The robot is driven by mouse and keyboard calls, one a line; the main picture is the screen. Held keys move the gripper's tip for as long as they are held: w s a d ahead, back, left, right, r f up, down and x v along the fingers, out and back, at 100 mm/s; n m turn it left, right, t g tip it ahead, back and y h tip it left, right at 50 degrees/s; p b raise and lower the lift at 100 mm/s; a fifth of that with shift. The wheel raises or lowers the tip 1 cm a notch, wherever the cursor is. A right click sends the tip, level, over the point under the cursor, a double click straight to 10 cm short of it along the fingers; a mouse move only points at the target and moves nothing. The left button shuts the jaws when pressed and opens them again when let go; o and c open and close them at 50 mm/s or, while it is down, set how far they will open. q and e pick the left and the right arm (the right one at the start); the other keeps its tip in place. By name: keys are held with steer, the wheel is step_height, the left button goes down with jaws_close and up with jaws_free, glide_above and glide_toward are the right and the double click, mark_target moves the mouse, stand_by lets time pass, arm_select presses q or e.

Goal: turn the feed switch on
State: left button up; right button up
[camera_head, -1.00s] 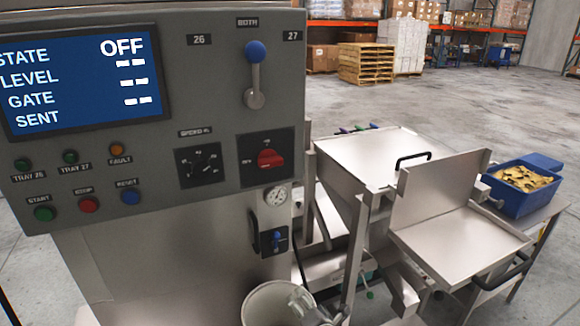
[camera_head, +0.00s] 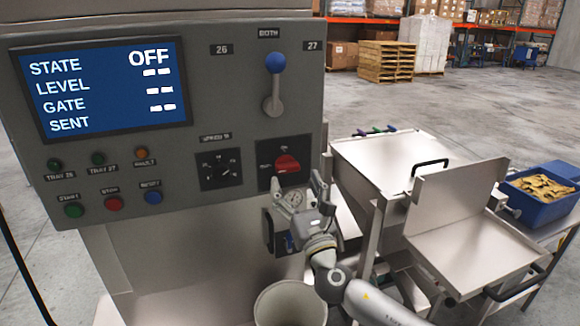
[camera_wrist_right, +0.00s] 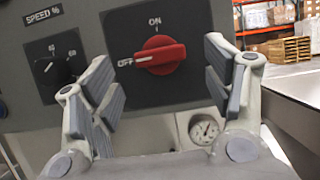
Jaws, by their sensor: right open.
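The feed switch (camera_head: 287,164) is a red rotary knob on a black plate at the lower right of the grey control panel (camera_head: 228,115). In the right wrist view the knob (camera_wrist_right: 159,56) has its white mark pointing left to OFF, with ON above it. The display (camera_head: 104,90) reads STATE OFF. My right gripper (camera_head: 295,188) is open and empty just below the switch. In the right wrist view its fingers (camera_wrist_right: 157,78) stand apart, one to each side of and below the knob. I see no contact. My left gripper is not in view.
A speed dial (camera_head: 219,168) sits left of the switch, and a blue-tipped lever (camera_head: 275,64) above it. A gauge (camera_wrist_right: 203,129) is below the panel. A pale bucket (camera_head: 290,303) stands beneath my arm. Steel hoppers (camera_head: 395,160) and a blue bin (camera_head: 540,208) are at right.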

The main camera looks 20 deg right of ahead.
mark_target(290, 171)
steer(key=shift+p+x, duration=0.45)
steer(key=shift+x, duration=1.8)
steer(key=shift+f, duration=0.1)
steer(key=c, duration=1)
